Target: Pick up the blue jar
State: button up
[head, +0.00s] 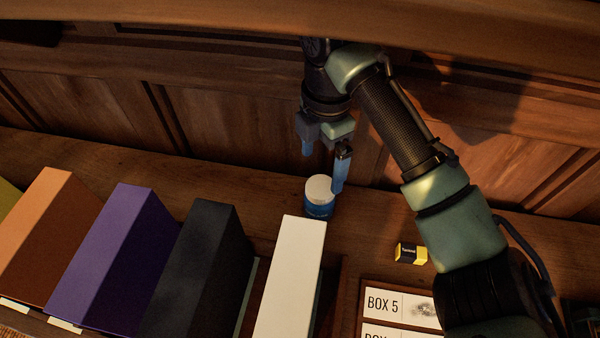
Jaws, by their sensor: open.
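The blue jar (319,211) stands upright on the wooden surface (380,212), behind the white box. It has a pale, whitish lid, and its lower part is partly hidden by the white box. My gripper (323,168) points down above the jar and is open, with its blue fingers apart. The right finger shows beside the lid's right edge; the left finger is higher up and to the left. I cannot tell whether either finger touches the jar. Nothing is held in the gripper.
A white box (291,275) stands close in front of the jar. Black (200,262), purple (120,245) and orange (50,235) boxes stand to the left. A small yellow-and-black box (411,253) and a BOX 5 card (385,304) lie to the right. A panelled wooden wall (230,125) rises behind.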

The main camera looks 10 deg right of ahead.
aim_at(322, 187)
jog(key=f, duration=0.6)
jog(key=shift+s+d+f+p, duration=0.1)
jog(key=shift+s+f+p, duration=0.2)
jog(key=shift+s+f, duration=0.1)
jog(key=shift+w+f, duration=0.2)
jog(key=shift+f, duration=2.7)
jog(key=shift+r, duration=0.1)
grip_shut()
